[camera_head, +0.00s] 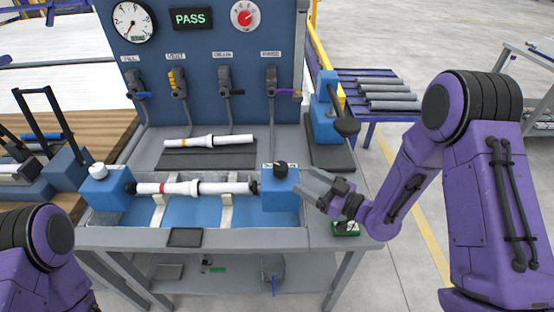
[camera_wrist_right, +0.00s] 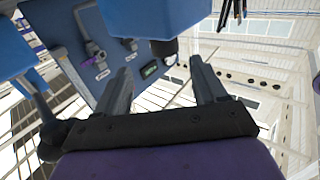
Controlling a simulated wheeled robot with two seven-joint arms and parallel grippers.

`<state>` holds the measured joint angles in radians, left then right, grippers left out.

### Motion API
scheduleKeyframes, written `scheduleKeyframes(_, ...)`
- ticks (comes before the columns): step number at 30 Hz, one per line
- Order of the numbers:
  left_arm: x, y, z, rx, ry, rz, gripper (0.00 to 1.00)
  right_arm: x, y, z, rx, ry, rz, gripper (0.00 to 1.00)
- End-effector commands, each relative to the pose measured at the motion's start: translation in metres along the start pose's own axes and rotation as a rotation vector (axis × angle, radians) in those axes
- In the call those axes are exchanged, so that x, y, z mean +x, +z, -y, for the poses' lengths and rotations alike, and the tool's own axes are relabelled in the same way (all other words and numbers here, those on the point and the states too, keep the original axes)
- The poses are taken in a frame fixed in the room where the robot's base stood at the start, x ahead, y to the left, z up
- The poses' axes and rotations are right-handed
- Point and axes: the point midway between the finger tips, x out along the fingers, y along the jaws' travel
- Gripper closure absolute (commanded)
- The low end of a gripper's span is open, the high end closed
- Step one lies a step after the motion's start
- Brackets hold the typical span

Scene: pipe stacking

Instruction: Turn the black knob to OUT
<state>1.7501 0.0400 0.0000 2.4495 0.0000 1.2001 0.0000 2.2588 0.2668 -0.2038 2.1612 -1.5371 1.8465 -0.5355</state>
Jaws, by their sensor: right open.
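The black knob (camera_head: 281,168) sits on top of the right blue block (camera_head: 281,194) of the test bench. My right gripper (camera_head: 306,184) is just to the right of that block, open, its fingers pointing left toward it. In the right wrist view the gripper (camera_wrist_right: 163,72) has its two fingers apart with nothing between them. A dark round part, seemingly the knob (camera_wrist_right: 164,48), shows beyond the fingertips against the blue block (camera_wrist_right: 165,16). The label by the knob is too small to read. My left gripper is out of view.
A white pipe (camera_head: 216,188) with a red band spans between the blue blocks. Another white pipe (camera_head: 210,141) lies behind it. A blue press with a black handle (camera_head: 346,125) stands right of the bench panel (camera_head: 215,95), whose display reads PASS (camera_head: 191,18).

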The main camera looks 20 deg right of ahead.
Motion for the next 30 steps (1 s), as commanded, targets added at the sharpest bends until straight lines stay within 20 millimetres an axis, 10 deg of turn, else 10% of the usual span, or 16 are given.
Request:
scheduleKeyframes(12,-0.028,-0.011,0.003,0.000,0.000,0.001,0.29,0.090,-0.002,0.005,0.002,-0.013,0.000,0.29)
scheduleKeyframes(23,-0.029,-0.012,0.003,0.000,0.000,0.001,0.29,0.100,0.000,0.004,0.003,-0.009,0.000,0.29)
scheduleKeyframes(28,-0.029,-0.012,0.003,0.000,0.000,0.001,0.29,0.100,0.000,0.004,0.003,-0.008,0.000,0.78)
scheduleKeyframes(30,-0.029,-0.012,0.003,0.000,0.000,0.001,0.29,0.099,0.000,0.004,0.003,-0.008,0.000,0.81)
